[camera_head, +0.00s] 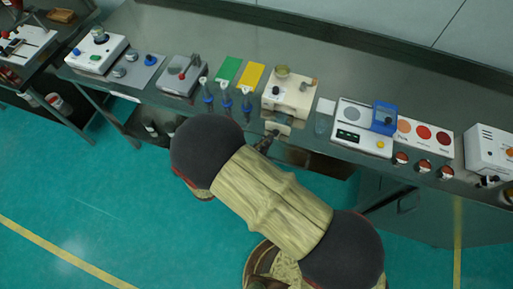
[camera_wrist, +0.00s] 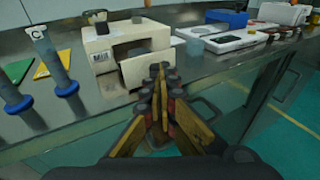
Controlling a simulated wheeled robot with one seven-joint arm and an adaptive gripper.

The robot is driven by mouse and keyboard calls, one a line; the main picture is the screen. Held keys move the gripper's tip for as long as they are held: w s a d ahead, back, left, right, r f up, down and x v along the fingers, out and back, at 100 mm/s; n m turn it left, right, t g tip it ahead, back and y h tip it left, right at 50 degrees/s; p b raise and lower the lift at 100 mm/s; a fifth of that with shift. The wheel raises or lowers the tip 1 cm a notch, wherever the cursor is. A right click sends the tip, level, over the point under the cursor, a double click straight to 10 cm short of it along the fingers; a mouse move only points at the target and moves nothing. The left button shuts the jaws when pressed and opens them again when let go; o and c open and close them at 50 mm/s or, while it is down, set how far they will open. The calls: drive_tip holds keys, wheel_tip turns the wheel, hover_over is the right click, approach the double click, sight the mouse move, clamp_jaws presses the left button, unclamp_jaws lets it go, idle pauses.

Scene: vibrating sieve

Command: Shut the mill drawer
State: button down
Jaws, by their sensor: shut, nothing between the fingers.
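The mill (camera_head: 291,94) is a cream box on the steel bench, with a round top part and a dark knob. In the wrist view the mill (camera_wrist: 103,45) carries a label and a dark opening in its front. Its drawer (camera_wrist: 146,70) sticks out toward me, its cream front panel standing off the body. The drawer front also shows in the head view (camera_head: 284,128). My gripper (camera_wrist: 160,72) is shut and empty, its fingertips at the drawer front's right part. I cannot tell whether they touch it. My arm covers the area below the drawer in the head view.
Blue-based cylinders (camera_head: 226,98) stand left of the mill, by green and yellow cards (camera_head: 250,76). A white scale (camera_head: 362,124) with a blue box (camera_head: 385,117) stands right. The bench (camera_wrist: 225,75) is bare in front of the mill's right side.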

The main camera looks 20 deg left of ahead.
sight(277, 118)
drive_tip(key=shift+w+d+f, duration=0.15)
drive_tip(key=shift+w+d, duration=0.2)
drive_tip(key=shift+w, duration=0.25)
drive_tip(key=shift+w, duration=0.1)
drive_tip(key=w, duration=0.9)
drive_tip(key=shift+w+d+b, duration=0.1)
drive_tip(key=shift+d+b, duration=0.25)
drive_tip(key=shift+s+a, duration=0.2)
drive_tip(key=shift+s, duration=0.1)
drive_tip(key=p+v, duration=0.1)
drive_tip(key=v, duration=1.2)
drive_tip(key=shift+a, duration=0.2)
drive_tip(key=shift+s, duration=0.15)
